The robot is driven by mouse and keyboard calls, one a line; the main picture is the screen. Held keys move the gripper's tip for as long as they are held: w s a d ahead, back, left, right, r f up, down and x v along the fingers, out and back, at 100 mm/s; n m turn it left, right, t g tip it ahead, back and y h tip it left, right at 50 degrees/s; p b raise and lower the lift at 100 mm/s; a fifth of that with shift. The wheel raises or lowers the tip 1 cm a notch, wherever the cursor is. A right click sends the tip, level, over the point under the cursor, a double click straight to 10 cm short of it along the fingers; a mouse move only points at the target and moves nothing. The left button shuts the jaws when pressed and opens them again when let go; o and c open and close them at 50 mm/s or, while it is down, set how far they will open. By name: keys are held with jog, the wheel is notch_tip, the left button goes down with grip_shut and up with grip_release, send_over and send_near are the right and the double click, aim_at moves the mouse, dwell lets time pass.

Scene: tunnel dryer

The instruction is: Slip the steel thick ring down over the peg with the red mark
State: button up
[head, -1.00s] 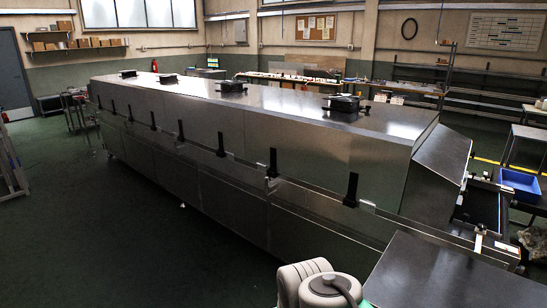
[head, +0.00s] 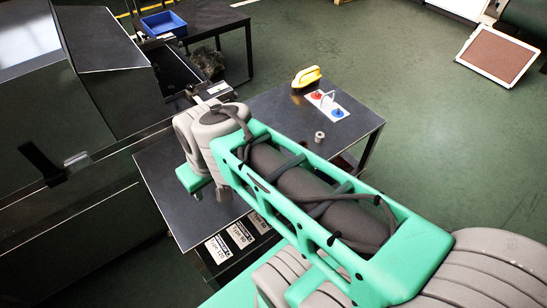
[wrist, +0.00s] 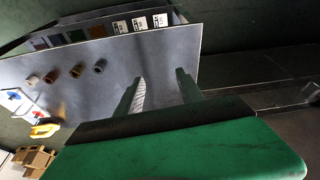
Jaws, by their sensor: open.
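A row of several small rings lies on the dark table (wrist: 130,65) in the wrist view. The end ring away from the pegs is grey (wrist: 100,66); the end ring nearest them is pale (wrist: 33,80). One greyish ring (head: 320,137) shows in the head view; I cannot tell which is the thick steel one. A white plate (head: 327,104) carries a peg with a red mark (head: 316,95) and one with a blue mark (head: 338,113). My gripper (wrist: 160,88) is open and empty above the table. My arm hides the other rings in the head view.
A yellow-handled brush (head: 307,77) lies beside the plate, near the red mark. Label cards (head: 240,235) show at the table's front. The metal dryer (head: 60,110) stands at the left. A blue bin (head: 163,23) stands on another table behind. Open floor lies at the right.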

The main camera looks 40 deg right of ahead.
jog(key=shift+o, duration=0.8)
jog(key=w+d+f+n+b, duration=0.1)
jog(key=w+d+f, duration=0.1)
jog(key=d, duration=0.2)
jog(key=w+d+f+n+y+b, duration=0.1)
jog(key=w+d+f+n, duration=0.1)
jog(key=d, duration=0.3)
jog(key=shift+w+d+f+n+g, duration=0.15)
jog(key=shift+w+f+n+g, duration=0.2)
jog(key=shift+w+f, duration=0.35)
jog(key=s+d+f+n+y+b, duration=0.15)
jog(key=d+f+n, duration=0.4)
jog(key=d, duration=0.75)
jog(key=shift+m, duration=0.8)
jog(key=x, duration=0.8)
jog(key=shift+w+f+p, duration=0.25)
jog(key=shift+w+p, duration=0.1)
jog(key=shift+p, duration=0.05)
grip_shut()
jog(key=shift+t+y, duration=0.25)
jog(key=shift+t, duration=0.2)
